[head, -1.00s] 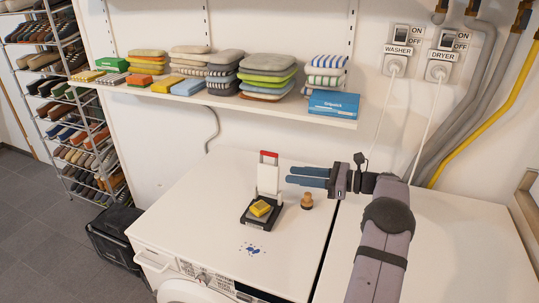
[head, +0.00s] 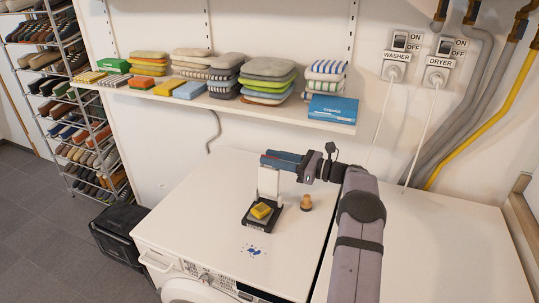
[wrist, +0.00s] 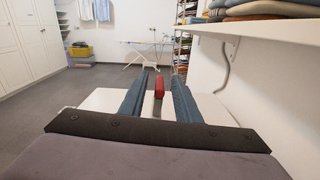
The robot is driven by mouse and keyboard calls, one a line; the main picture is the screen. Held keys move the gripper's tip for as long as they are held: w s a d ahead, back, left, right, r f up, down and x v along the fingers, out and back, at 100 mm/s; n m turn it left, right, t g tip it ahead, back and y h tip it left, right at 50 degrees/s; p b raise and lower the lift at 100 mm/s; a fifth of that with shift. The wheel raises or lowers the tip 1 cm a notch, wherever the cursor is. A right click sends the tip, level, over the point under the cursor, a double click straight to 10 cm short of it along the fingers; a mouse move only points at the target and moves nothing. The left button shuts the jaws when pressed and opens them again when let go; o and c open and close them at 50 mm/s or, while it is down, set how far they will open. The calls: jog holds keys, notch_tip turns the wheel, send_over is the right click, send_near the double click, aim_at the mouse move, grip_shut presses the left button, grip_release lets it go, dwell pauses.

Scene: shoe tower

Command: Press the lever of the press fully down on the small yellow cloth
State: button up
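The press stands on the white washer top, with a black base (head: 249,222) and a white upright lever (head: 268,182). The small yellow cloth (head: 261,210) lies folded on the base, in front of the raised lever. My gripper (head: 264,157) is at the top of the lever, its blue fingers pointing left. In the wrist view the red grip (wrist: 158,88) stands between the two fingers of my gripper (wrist: 159,70). Gaps show on both sides of it, so my gripper is open.
A wooden stamp-like knob (head: 306,203) stands just right of the press. A blue mark (head: 254,251) is on the washer top in front. Above and behind, a wall shelf (head: 210,100) holds stacked cloths and a blue box (head: 333,108). The washer top left of the press is clear.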

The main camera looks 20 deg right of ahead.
jog(key=shift+w+a, duration=0.45)
grip_shut()
